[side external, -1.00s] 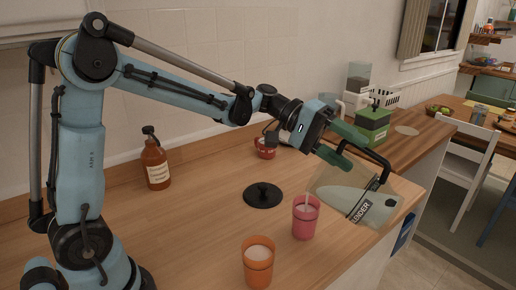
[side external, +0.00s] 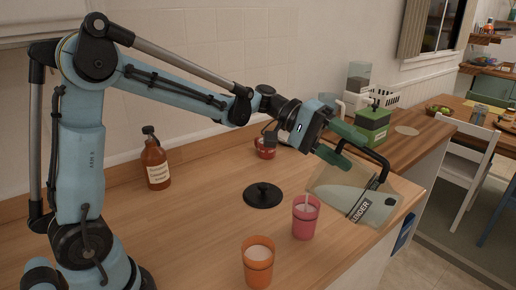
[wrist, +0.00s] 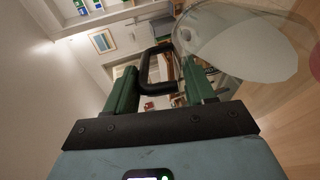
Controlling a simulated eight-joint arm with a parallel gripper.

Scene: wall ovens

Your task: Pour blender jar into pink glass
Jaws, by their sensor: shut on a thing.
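The clear blender jar (side external: 338,176) is tilted on its side in the air, its mouth to the left, with pale liquid (side external: 343,198) inside. My gripper (side external: 335,148) is shut on the jar's black handle (side external: 377,158). The handle (wrist: 146,70) and part of the jar (wrist: 235,42) also show in the wrist view, with the handle between the green fingers. The pink glass (side external: 305,222) stands upright on the counter just below the jar's mouth. The liquid level inside the glass is hard to tell.
An orange glass (side external: 257,268) with pale content stands at the front. A black lid (side external: 263,195) lies on the wooden counter (side external: 200,215). A brown bottle (side external: 157,168), a red mug (side external: 266,150) and a green box (side external: 372,125) stand farther back. The counter's edge is close beneath the jar.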

